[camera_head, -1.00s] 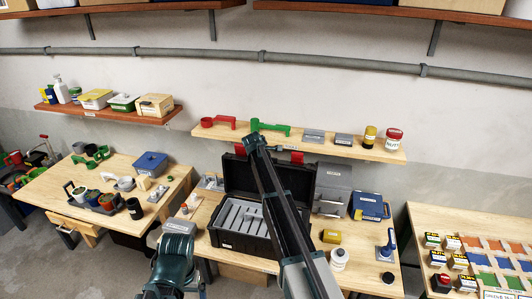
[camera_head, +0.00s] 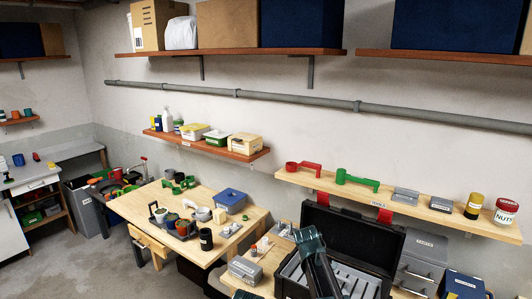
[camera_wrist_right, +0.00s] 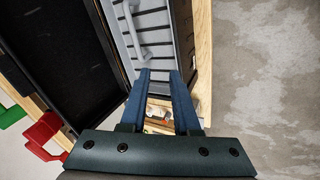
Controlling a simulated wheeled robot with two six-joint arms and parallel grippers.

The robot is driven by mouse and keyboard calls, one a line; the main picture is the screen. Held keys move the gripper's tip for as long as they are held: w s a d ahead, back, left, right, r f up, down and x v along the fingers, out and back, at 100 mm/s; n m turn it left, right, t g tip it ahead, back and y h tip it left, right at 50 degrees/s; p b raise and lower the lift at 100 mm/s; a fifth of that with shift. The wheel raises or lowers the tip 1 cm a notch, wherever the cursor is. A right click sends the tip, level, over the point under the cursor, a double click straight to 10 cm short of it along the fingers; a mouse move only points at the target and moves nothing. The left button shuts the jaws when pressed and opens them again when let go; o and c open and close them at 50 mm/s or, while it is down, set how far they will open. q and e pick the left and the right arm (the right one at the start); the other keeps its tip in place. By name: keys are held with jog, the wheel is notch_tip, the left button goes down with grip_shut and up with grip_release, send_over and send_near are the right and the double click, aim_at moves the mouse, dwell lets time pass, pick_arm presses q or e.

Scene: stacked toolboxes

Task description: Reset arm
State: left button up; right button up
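My right arm (camera_head: 318,265) reaches up in front of the open black toolbox (camera_head: 385,240) in the head view and covers part of its inside. In the right wrist view my right gripper (camera_wrist_right: 158,72) has its two blue fingers apart, with nothing between them. The wrist view also shows the toolbox's grey slotted insert (camera_wrist_right: 150,25) beyond the fingertips, with a pale grey tool-like shape on it, and the black lid (camera_wrist_right: 55,55) at left. My left gripper is not in view.
The wall shelf (camera_head: 410,205) behind the toolbox holds a red part (camera_head: 305,168), a green part (camera_head: 357,180), grey boxes and jars. A left table (camera_head: 135,205) carries a blue box (camera_head: 230,200) and tool holders. The floor (camera_head: 70,260) at left is clear.

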pick_arm(q)
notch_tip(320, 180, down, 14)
jog(key=b, duration=1.1)
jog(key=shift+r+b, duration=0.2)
jog(key=shift+b, duration=0.1)
pick_arm(e)
jog(key=s+a+f+m+g, duration=0.1)
jog(key=s+a+f, duration=0.3)
jog(key=s, duration=0.6)
jog(key=s+a+f+m+g+y, duration=0.1)
jog(key=s+a+f, duration=0.3)
jog(key=s, duration=0.7)
jog(key=s+a+f+m+g, duration=0.2)
jog(key=s+a+f, duration=0.2)
jog(key=s+f, duration=0.4)
jog(key=s, duration=0.2)
jog(key=shift+s+g+y, duration=0.4)
